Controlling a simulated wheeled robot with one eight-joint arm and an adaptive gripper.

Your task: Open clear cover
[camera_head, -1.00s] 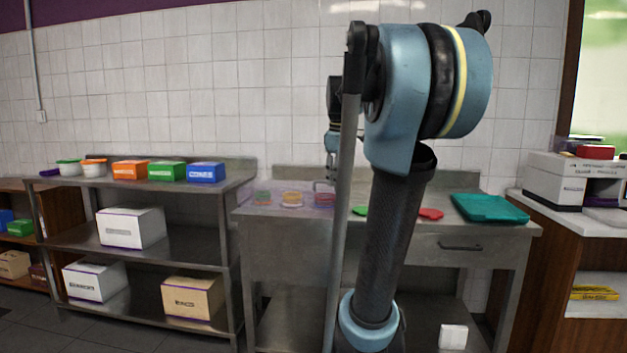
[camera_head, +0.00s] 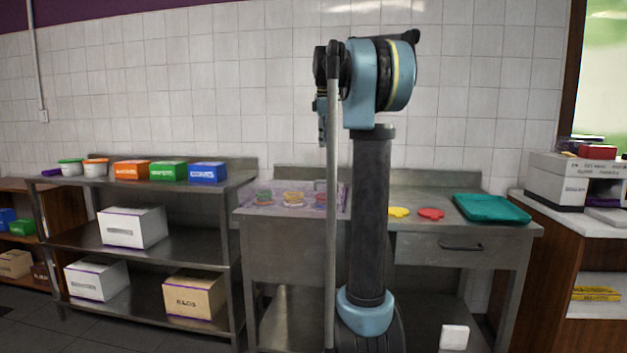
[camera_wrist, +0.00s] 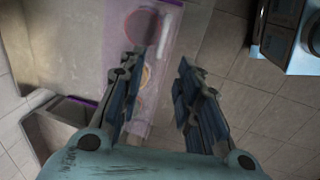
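The clear cover (camera_head: 336,191) is see-through with a purple tint, at the toppings station left of my arm. It looks tilted up at the back, though its exact angle is hard to tell. Behind it or below it sit round toppings: a green one (camera_head: 264,198), a yellow one (camera_head: 293,198) and a red one partly hidden by my arm.
A yellow piece (camera_head: 398,212) and a red piece (camera_head: 431,214) lie on the steel counter right of my arm. A teal tray (camera_head: 491,208) is farther right. A steel shelf (camera_head: 150,185) with boxes and tubs stands at the left.

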